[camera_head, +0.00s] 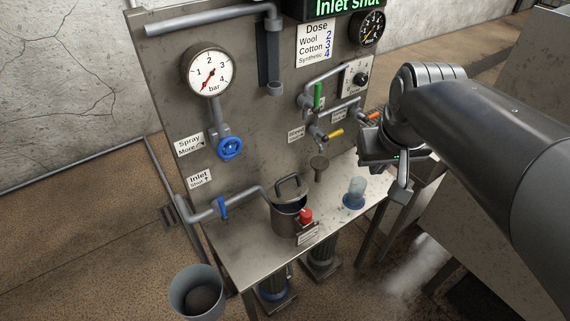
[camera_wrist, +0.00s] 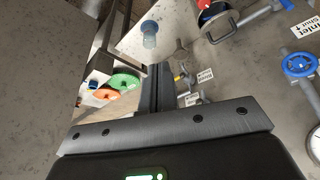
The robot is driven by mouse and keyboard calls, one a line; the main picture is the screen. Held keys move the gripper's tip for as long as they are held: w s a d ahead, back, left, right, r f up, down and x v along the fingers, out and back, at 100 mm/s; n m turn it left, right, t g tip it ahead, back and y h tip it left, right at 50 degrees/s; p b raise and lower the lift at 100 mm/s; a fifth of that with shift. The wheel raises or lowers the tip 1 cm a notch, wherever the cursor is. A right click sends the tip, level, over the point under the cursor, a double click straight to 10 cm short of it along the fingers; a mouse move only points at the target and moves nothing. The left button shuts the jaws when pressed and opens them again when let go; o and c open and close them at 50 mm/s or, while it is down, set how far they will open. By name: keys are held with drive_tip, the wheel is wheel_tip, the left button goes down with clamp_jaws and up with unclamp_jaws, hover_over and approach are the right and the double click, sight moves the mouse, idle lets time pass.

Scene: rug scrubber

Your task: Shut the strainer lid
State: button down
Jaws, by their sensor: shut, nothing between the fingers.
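The strainer (camera_head: 288,220) is a dark grey metal pot on the bench, joined to the inlet pipe, with a red knob (camera_head: 306,215) on its front. Its lid (camera_head: 291,188), with a looped handle, stands tilted up at the back of the rim, so the pot's mouth shows open. Part of the strainer also shows at the top of the wrist view (camera_wrist: 213,14). My gripper (camera_head: 401,193) is right of the bench, apart from the strainer and lid. Its fingers are together and empty, pointing towards the bench in the wrist view (camera_wrist: 157,72).
Valves with green, yellow and orange handles stick out from the panel (camera_head: 265,130). A bucket (camera_head: 197,293) stands on the floor.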

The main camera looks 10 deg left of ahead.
drive_tip(key=w+a+f+n+g+y, duration=0.1)
drive_tip(key=w+a+f+n+g, duration=0.15)
drive_tip(key=w+a, duration=0.6)
drive_tip(key=w+a+f+n+g, duration=0.1)
drive_tip(key=w+a+f+n, duration=0.3)
drive_tip(key=a, duration=0.8)
drive_tip(key=shift+m, duration=0.35)
drive_tip(key=f, duration=0.7)
drive_tip(key=w+f, duration=0.1)
drive_tip(key=f, duration=0.3)
drive_tip(key=shift+s+d+f+t, duration=0.15)
drive_tip(key=shift+d+f+t, duration=0.1)
drive_tip(key=shift+f, duration=0.15)
